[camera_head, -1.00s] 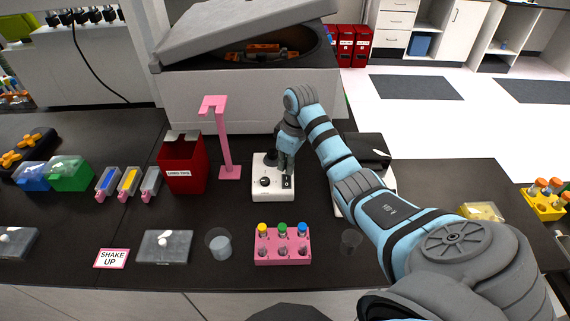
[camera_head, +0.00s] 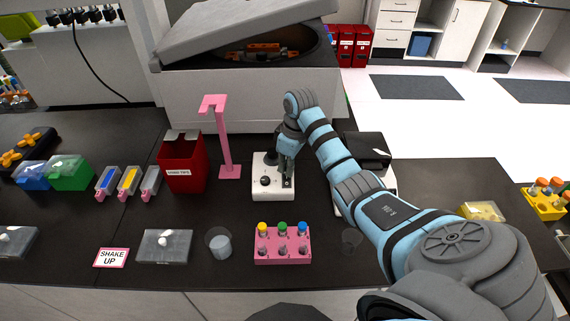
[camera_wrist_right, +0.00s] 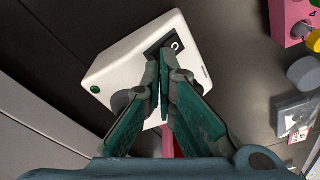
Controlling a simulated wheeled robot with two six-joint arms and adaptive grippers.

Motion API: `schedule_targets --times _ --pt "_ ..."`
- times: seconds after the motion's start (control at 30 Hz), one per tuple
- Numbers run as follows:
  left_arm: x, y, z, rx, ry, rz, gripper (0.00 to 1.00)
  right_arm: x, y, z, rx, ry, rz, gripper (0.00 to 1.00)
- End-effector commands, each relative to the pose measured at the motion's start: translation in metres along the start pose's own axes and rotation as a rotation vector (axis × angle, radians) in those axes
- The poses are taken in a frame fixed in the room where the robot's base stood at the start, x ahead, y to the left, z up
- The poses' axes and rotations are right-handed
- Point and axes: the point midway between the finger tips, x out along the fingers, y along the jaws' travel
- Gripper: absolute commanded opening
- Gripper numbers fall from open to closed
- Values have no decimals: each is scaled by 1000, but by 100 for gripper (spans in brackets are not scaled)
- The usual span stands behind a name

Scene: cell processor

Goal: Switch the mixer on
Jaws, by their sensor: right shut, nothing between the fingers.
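In the right wrist view, the white mixer body (camera_wrist_right: 128,62) lies under the closed fingertips (camera_wrist_right: 159,58). The black rocker switch (camera_wrist_right: 177,45), with a white ring mark, shows beside the tips. Contact cannot be told. My left gripper is not in view.
A pink rack (camera_head: 282,258) with capped tubes stands in front of the mixer. A pink stand (camera_head: 225,150) and a red bin (camera_head: 182,170) are to the left. A large grey centrifuge (camera_head: 210,95) stands behind. A black-topped device (camera_head: 366,150) is partly behind my right arm.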

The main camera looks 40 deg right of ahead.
Motion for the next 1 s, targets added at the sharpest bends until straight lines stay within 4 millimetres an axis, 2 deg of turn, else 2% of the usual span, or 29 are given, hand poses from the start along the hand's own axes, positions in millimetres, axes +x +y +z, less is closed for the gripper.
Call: schedule_targets --times 0.7,0.77,1.0 --pt "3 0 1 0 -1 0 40 11 0 2 0 -3 -2 0" --pt "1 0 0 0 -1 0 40 8 0 2 0 -2 -2 0" --pt "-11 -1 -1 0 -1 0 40 -19 0 -3 0 0 1 0"
